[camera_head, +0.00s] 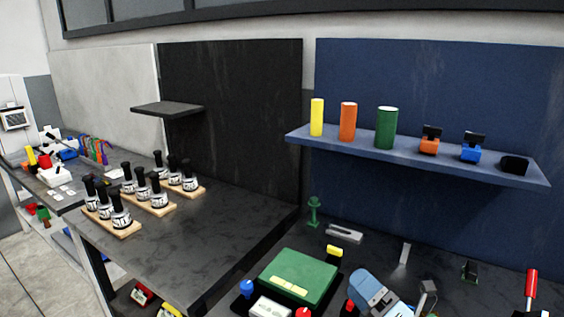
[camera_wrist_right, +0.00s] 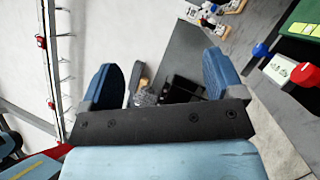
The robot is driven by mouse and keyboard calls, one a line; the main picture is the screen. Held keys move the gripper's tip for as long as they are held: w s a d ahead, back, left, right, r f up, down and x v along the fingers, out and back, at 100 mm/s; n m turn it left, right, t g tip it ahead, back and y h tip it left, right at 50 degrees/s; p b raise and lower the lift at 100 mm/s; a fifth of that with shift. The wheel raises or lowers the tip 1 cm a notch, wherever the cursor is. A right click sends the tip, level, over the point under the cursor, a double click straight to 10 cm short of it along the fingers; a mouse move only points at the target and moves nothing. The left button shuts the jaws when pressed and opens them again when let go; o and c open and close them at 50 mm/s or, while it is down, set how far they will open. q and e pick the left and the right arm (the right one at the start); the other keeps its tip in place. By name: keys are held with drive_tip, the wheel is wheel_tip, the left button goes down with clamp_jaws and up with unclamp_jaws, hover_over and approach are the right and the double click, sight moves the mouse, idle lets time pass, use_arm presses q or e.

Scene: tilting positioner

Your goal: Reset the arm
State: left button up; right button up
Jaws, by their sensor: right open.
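My right gripper (camera_wrist_right: 160,78) is open in the right wrist view, with its two blue fingers spread apart and nothing held between them. Beyond the fingers are a small grey and tan object (camera_wrist_right: 145,92) and black blocks (camera_wrist_right: 181,90), apart from the gripper as far as I can tell. In the head view a light blue part of my right arm (camera_head: 372,290) shows at the bottom edge, right of the green box; its fingertips cannot be made out there. My left gripper is in neither view.
A green box (camera_head: 297,272) stands on the dark bench with a blue knob (camera_head: 247,287) and a red knob (camera_head: 305,312) near it. Several black-topped bottles (camera_head: 120,212) stand on wooden strips to the left. A blue shelf (camera_head: 420,160) holds coloured cylinders.

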drive_tip(key=s+d+f+m+g+h, duration=0.1)
drive_tip(key=s+d+f+m+h, duration=0.15)
drive_tip(key=d+m+h, duration=0.35)
drive_tip(key=s+d+f+m+h, duration=0.15)
drive_tip(key=f+m+h, duration=0.25)
drive_tip(key=m, duration=0.4)
drive_tip(key=s+d+f+m+g+h, duration=0.1)
drive_tip(key=s+d+f+m+h, duration=0.3)
drive_tip(key=m, duration=0.4)
drive_tip(key=s+f+m+g, duration=0.4)
drive_tip(key=s+g, duration=0.2)
drive_tip(key=s, duration=0.3)
drive_tip(key=s+f+m+g, duration=0.3)
drive_tip(key=s+f+g, duration=0.15)
drive_tip(key=s, duration=0.55)
drive_tip(key=w+a+f+t+y+p, duration=0.1)
drive_tip(key=w+a+f+t, duration=0.2)
drive_tip(key=f, duration=0.2)
drive_tip(key=w+a+f+n+t+y+p, duration=0.1)
drive_tip(key=w+a+f+t+y+p, duration=0.1)
drive_tip(key=w+a+f+t, duration=0.1)
wheel_tip(320, 180, down, 2)
drive_tip(key=shift+w+a+f+t, duration=0.2)
drive_tip(key=shift+w+t, duration=0.2)
drive_tip(key=shift+t, duration=0.05)
drive_tip(key=shift+c, duration=0.5)
